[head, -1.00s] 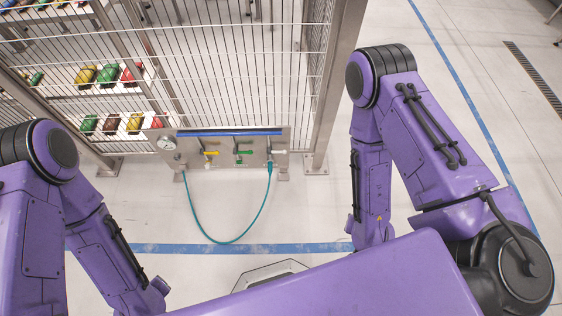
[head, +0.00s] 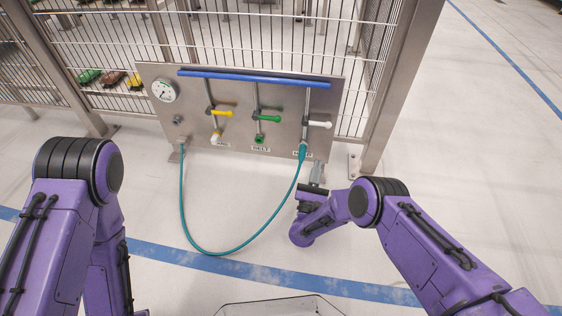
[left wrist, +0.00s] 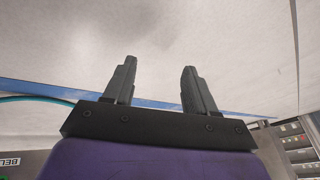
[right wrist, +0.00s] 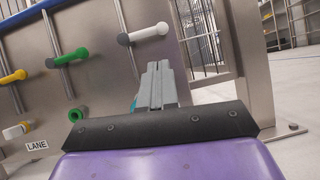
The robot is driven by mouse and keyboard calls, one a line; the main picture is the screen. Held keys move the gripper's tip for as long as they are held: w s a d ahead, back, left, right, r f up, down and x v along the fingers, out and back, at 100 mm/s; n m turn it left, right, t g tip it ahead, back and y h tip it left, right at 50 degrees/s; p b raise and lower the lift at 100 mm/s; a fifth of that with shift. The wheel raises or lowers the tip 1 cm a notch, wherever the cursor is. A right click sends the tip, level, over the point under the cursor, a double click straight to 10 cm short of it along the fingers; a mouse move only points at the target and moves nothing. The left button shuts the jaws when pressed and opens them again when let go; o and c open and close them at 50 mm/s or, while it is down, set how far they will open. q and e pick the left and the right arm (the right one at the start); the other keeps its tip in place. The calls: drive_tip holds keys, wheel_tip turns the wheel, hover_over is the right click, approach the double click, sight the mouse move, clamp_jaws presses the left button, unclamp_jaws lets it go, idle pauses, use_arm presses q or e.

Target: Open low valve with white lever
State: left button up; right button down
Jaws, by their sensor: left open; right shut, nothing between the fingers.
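The valve with the white lever (head: 319,124) is at the right end of the steel panel (head: 235,146). The lever points right, across its vertical pipe. It also shows in the right wrist view (right wrist: 148,33), above and just beyond my right gripper (right wrist: 157,86). That gripper is shut and empty, its fingers pointing up at the panel. In the head view my right gripper (head: 316,173) is just below the panel's lower right corner, below the white lever and apart from it. My left gripper (left wrist: 153,82) is open and empty over the pale floor.
A yellow lever (head: 223,113) and a green lever (head: 269,119) sit left of the white one. A teal hose (head: 233,252) loops from the panel's left to the right outlet. A gauge (head: 164,90) is upper left. A steel post (head: 397,85) stands right.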

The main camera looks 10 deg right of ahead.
sight(317, 123)
use_arm(q)
drive_tip(key=shift+a+f, duration=0.1)
drive_tip(key=shift+f, duration=0.65)
drive_tip(key=shift+r, duration=0.2)
drive_tip(key=shift+w+f, duration=0.1)
drive_tip(key=shift+w, duration=0.1)
drive_tip(key=w+d+n+b, duration=0.1)
drive_tip(key=w+d+n+t+b, duration=0.1)
drive_tip(key=b, duration=0.1)
drive_tip(key=w+d+f+n+t+b, duration=0.1)
drive_tip(key=w+n, duration=0.1)
drive_tip(key=shift+y+b, duration=0.3)
drive_tip(key=shift+w+d+r+n+t, duration=0.1)
drive_tip(key=shift+w+r+n+t, duration=0.1)
drive_tip(key=shift+n+t, duration=0.1)
use_arm(e)
drive_tip(key=shift+m+h, duration=0.5)
drive_tip(key=shift+m, duration=0.4)
drive_tip(key=x, duration=1)
drive_tip(key=shift+w+d+f, duration=0.1)
drive_tip(key=shift+f, duration=0.1)
